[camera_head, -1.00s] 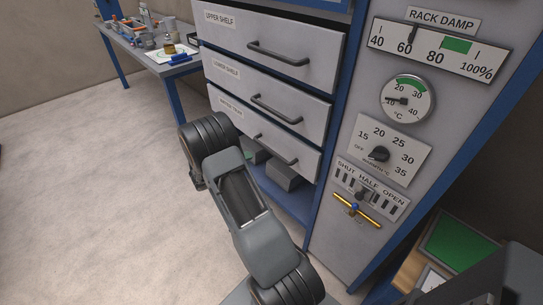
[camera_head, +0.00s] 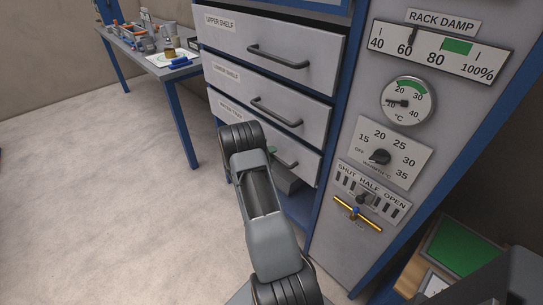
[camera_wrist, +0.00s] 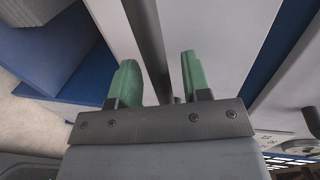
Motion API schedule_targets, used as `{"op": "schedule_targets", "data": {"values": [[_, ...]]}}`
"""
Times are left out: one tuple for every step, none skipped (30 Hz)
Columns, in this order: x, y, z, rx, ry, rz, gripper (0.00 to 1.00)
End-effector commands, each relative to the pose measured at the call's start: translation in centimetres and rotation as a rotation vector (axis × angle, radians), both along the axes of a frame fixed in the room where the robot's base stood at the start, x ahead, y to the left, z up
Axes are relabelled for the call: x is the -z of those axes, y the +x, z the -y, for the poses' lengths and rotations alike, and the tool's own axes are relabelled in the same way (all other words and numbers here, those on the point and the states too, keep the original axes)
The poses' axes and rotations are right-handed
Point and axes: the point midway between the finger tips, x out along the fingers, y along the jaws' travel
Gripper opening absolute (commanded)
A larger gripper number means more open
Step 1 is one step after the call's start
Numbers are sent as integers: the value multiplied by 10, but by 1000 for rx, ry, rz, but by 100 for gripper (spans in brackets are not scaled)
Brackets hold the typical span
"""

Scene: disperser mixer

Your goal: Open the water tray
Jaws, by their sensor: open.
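The water tray (camera_head: 307,162) is the lowest of the three grey drawers and looks shut, about in line with the drawers above. My arm hides much of its left part and part of its label. Its dark bar handle (camera_head: 287,162) shows only at the right end. In the wrist view the handle (camera_wrist: 147,35) runs down between the two green fingers of my gripper (camera_wrist: 160,78). The fingers are open, one on each side of the bar, with visible gaps.
The upper shelf drawer (camera_head: 300,45) and lower shelf drawer (camera_head: 300,95) are above, both shut, with bar handles. A control panel (camera_head: 395,145) with dials and a brass valve handle (camera_head: 357,212) is at right. A cluttered table (camera_head: 185,72) stands back left. The floor at left is clear.

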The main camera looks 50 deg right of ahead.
Motion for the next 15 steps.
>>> {"op": "schedule_targets", "data": {"values": [[0,0,2,0,0,0,44],[1,0,3,0,0,0,44],[1,0,4,-1,0,0,44],[1,0,4,-1,0,0,44],[1,0,5,-1,0,0,44],[1,0,5,-1,0,0,44],[1,0,5,-1,0,0,44],[1,0,5,-1,0,0,44],[1,0,5,-1,0,0,44],[1,0,5,-1,0,0,44],[1,0,5,-1,0,0,44],[1,0,5,-1,0,0,43],[1,0,5,-1,0,0,40],[1,0,5,-1,0,0,37],[1,0,5,-1,0,0,33]]}}
